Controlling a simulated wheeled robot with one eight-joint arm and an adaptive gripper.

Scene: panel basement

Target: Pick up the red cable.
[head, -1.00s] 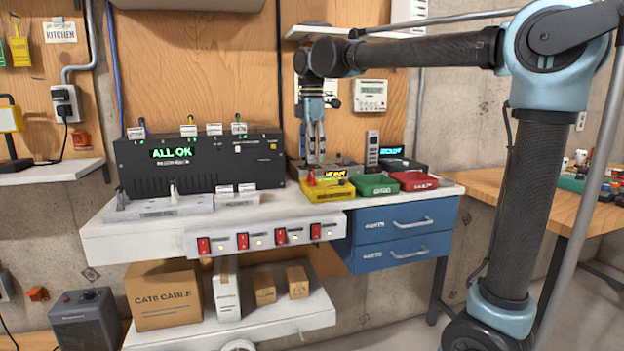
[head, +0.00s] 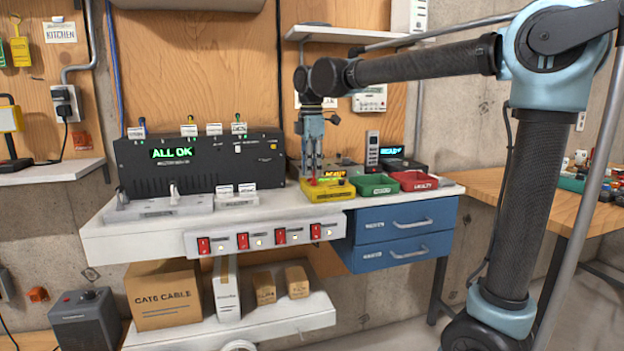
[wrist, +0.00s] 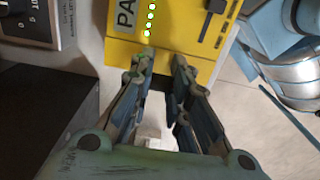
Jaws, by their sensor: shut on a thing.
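My gripper (head: 312,174) points straight down over the left part of the yellow unit (head: 326,191) on the bench. A small red piece, which I take for the red cable (head: 313,182), shows right at its fingertips. The fingers are close together and cover its upper part. In the wrist view, my gripper (wrist: 163,66) has its fingertips at the edge of a yellow box (wrist: 180,32) with a row of green lights and letters beginning "PA". No red shows there, so the held part is hidden.
A green bin (head: 375,185) and a red bin (head: 415,181) stand just right of the gripper. A black "ALL OK" unit (head: 200,165) stands to the left. A shelf (head: 348,34) hangs above, near my arm. The white bench top (head: 270,210) has a clear front strip.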

